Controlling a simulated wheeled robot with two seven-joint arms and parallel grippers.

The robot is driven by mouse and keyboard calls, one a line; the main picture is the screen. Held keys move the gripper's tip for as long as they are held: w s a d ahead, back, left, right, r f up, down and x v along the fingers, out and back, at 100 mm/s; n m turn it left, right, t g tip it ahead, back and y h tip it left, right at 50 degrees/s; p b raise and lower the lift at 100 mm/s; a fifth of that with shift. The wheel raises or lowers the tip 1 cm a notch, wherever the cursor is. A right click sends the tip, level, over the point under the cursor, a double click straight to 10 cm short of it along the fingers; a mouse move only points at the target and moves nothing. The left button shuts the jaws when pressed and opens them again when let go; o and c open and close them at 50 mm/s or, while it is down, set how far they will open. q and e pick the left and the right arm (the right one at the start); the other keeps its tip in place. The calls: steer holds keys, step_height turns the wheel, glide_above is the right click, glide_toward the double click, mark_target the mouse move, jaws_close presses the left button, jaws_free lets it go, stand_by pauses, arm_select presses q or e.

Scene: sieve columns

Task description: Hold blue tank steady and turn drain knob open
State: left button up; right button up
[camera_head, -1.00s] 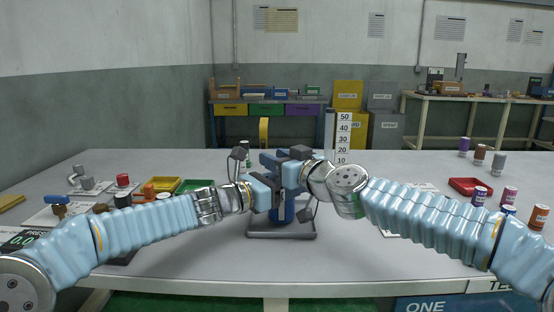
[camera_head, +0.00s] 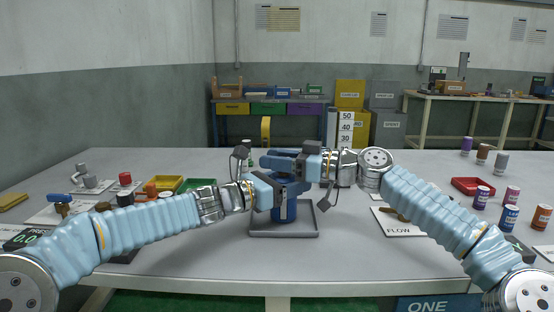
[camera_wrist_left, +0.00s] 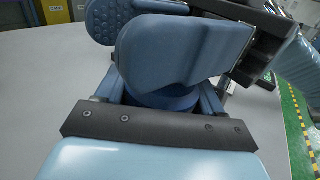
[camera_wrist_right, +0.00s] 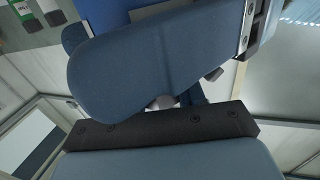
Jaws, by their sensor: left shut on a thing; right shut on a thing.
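The blue tank (camera_head: 284,211) stands upright on a grey square tray (camera_head: 306,232) in the middle of the table. My left gripper (camera_head: 280,188) is shut around its body from the left. The tank's dark blue round side also shows between the fingers in the left wrist view (camera_wrist_left: 165,98). My right gripper (camera_head: 285,163) is at the tank's top, above the left one, its fingers lying level.
A FLOW card (camera_head: 400,230) lies right of the tray, below my right forearm. A red tray (camera_head: 472,186) and several small cans stand at the right. Valves, a yellow tray (camera_head: 168,183) and a green one are at the left. A white scale (camera_head: 345,127) stands behind.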

steer(key=shift+s+a+r+n+g+y, duration=0.15)
steer(key=shift+n+g, duration=0.35)
steer(key=shift+g, duration=0.25)
steer(key=shift+s+d+f+n+g+y, duration=0.15)
steer(key=shift+n+g, duration=0.35)
steer(key=shift+g, duration=0.25)
steer(key=shift+a+r, duration=0.1)
steer(key=shift+a, duration=0.05)
steer(key=o, duration=1)
steer(key=d, duration=0.8)
steer(key=s+d, duration=0.1)
steer(key=d, duration=0.3)
steer(key=shift+s, duration=0.1)
